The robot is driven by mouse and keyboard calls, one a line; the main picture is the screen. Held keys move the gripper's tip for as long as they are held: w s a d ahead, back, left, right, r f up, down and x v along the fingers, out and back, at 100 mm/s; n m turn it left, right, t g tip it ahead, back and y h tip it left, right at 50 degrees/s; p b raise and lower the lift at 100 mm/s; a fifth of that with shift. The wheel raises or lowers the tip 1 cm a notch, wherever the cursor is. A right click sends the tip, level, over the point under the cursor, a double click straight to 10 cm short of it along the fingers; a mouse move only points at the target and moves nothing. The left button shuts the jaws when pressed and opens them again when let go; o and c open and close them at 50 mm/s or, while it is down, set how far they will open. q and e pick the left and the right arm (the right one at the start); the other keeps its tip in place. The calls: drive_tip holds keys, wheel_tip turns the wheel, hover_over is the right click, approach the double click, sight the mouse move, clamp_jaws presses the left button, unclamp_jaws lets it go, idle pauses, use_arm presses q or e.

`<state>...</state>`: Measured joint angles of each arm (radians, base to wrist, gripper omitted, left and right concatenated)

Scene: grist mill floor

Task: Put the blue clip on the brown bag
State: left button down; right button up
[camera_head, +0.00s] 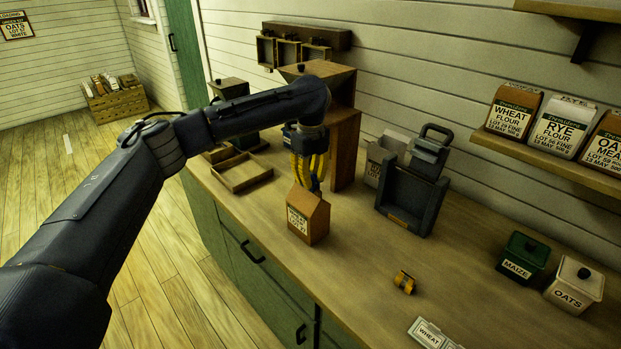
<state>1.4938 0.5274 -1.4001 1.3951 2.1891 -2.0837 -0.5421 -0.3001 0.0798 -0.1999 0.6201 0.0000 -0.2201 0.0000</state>
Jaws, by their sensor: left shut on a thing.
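The brown bag (309,220) stands upright on the wooden counter, with a white label on its front reading "WHEAT". My left gripper (311,177) comes down from above, directly over the top of the bag. Its yellow fingers are shut on a small dark blue thing, which looks like the blue clip (316,184). The clip is right at the bag's top edge. I cannot tell whether it touches the bag or sits around its top, as the fingers partly hide it. My right gripper is not in view.
A yellow and dark clip-like object (405,282) lies on the counter (350,265). A dark press-like frame (410,195) stands right of the bag. A shallow wooden tray (242,173) lies behind left. Green MAIZE (522,258) and white OATS (574,287) canisters stand at right.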

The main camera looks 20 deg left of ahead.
use_arm(q)
drive_tip(key=shift+f, duration=0.55)
idle(1.5)
drive_tip(key=c, duration=1.2)
unclamp_jaws()
drive_tip(key=shift+c, duration=0.2)
drive_tip(key=shift+r, duration=3)
